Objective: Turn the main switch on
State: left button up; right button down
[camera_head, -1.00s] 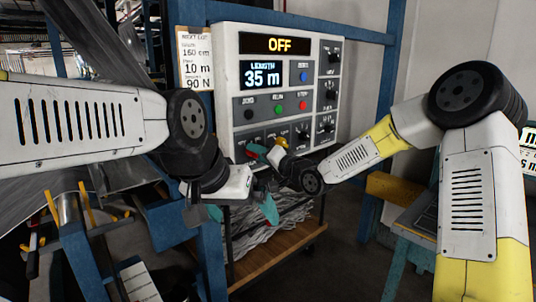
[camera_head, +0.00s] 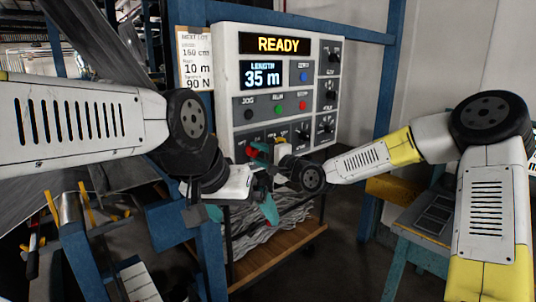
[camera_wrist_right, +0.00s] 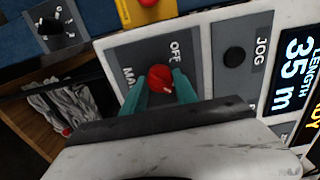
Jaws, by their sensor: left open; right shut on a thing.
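The main switch is a red knob (camera_wrist_right: 160,78) on a grey plate marked OFF and MAIN in the right wrist view. My right gripper (camera_wrist_right: 160,88) is shut on it, with one teal finger on each side. In the head view my right gripper (camera_head: 258,154) is at the lower left of the white control panel (camera_head: 227,70) and largely hides the switch. The panel's top display (camera_head: 278,45) reads READY. My left gripper (camera_head: 242,211) is open and empty, lower down and in front of the panel.
The panel also carries a JOG button (camera_wrist_right: 234,57), a green button (camera_head: 279,110), a red button (camera_head: 302,105), a blue button (camera_head: 303,76) and several black dials. A paper note (camera_head: 197,60) hangs on its left. A wooden-shelved cart (camera_head: 270,258) stands below.

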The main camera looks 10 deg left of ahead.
dwell(0.4)
jog(key=c, duration=1)
grip_release()
jog(key=shift+o, duration=0.2)
jog(key=v, duration=0.7)
jog(key=shift+s+d, duration=0.25)
jog(key=shift+d, duration=0.1)
jog(key=shift+f, duration=0.1)
